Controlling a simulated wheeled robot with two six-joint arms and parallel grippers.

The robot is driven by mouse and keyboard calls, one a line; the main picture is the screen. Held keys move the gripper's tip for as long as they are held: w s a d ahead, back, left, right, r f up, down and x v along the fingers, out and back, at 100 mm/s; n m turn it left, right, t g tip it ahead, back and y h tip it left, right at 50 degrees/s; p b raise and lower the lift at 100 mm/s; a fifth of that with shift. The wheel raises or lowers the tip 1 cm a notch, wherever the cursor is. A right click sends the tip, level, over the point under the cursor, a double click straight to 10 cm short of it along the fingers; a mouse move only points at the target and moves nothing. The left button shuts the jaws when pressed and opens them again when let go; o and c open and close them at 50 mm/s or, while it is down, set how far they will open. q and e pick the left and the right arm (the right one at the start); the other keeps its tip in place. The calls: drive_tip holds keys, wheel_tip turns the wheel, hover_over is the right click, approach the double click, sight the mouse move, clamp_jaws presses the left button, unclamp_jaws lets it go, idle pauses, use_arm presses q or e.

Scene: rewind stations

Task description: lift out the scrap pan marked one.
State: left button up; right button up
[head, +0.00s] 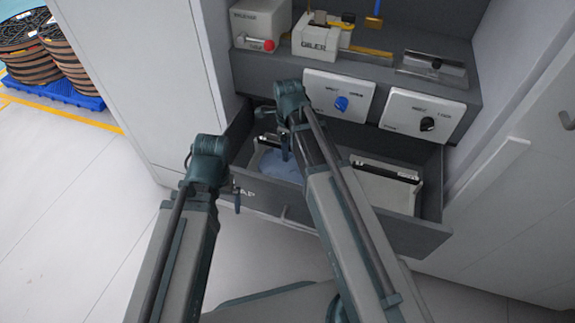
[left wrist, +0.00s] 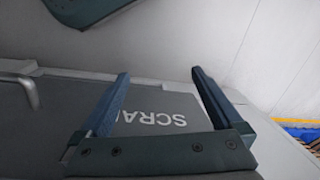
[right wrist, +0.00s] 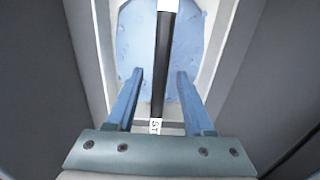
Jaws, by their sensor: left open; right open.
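A grey drawer (head: 420,234) stands open below the counter, its front lettered "SCRAP". Inside it at the left is a pale pan with blue contents (head: 283,165), partly hidden by my right arm. A second pale pan (head: 384,190) with a dark bar along its back is at the right. I cannot read a "one" on either. My right gripper (head: 285,146) is open over the left pan. In the right wrist view its fingers (right wrist: 158,95) lie either side of the pan's black handle bar (right wrist: 162,60), not closed on it. My left gripper (head: 238,196) is open and empty by the drawer front (left wrist: 160,110).
The drawer's bar handle (left wrist: 30,92) shows in the left wrist view. Above the drawer are two white panels with a blue knob (head: 341,103) and a black knob (head: 428,124). A white cabinet (head: 140,80) stands at the left. The floor in front is clear.

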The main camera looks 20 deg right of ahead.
sight(287, 168)
wheel_tip(287, 168, down, 3)
drive_tip(key=shift+a+f+b, duration=0.15)
drive_tip(key=shift+f+b, duration=0.05)
drive_tip(key=shift+b, duration=0.95)
drive_tip(key=shift+r, duration=0.1)
clamp_jaws()
idle(0.3)
